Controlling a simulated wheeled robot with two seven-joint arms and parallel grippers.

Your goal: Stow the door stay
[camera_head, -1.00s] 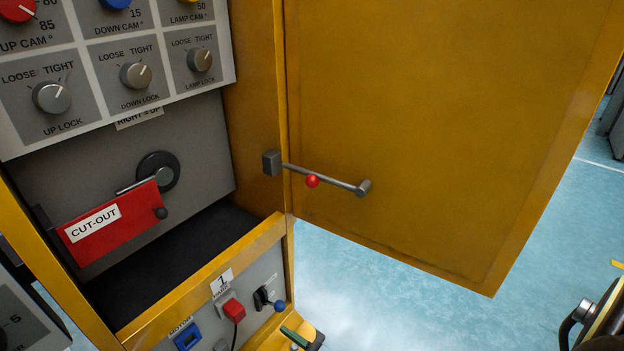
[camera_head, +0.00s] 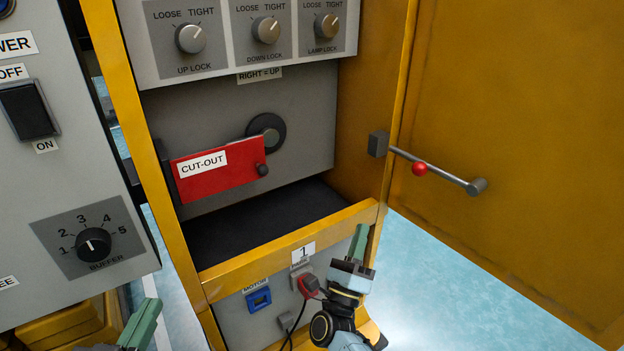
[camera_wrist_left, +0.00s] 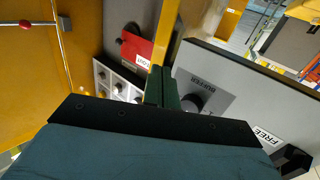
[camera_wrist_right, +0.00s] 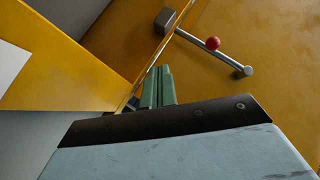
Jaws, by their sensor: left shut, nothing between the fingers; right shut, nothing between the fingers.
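The door stay (camera_head: 436,171) is a grey rod with a red ball knob (camera_head: 420,169). It runs from a dark bracket (camera_head: 378,144) at the cabinet frame to a round end piece on the open yellow door (camera_head: 520,130). The stay also shows in the right wrist view (camera_wrist_right: 225,58) and, at the upper left, in the left wrist view (camera_wrist_left: 60,32). My right gripper (camera_head: 361,243) is shut and empty, in front of the cabinet's lower panel, below and left of the stay. My left gripper (camera_head: 148,312) is shut and empty at the bottom left, far from the stay.
A red CUT-OUT flap (camera_head: 220,175) hangs inside the cabinet above a dark shelf (camera_head: 270,220). Knobs line the panel above. A grey panel with a BUFFER dial (camera_head: 93,244) stands at the left. Blue floor (camera_head: 440,270) is clear below the door.

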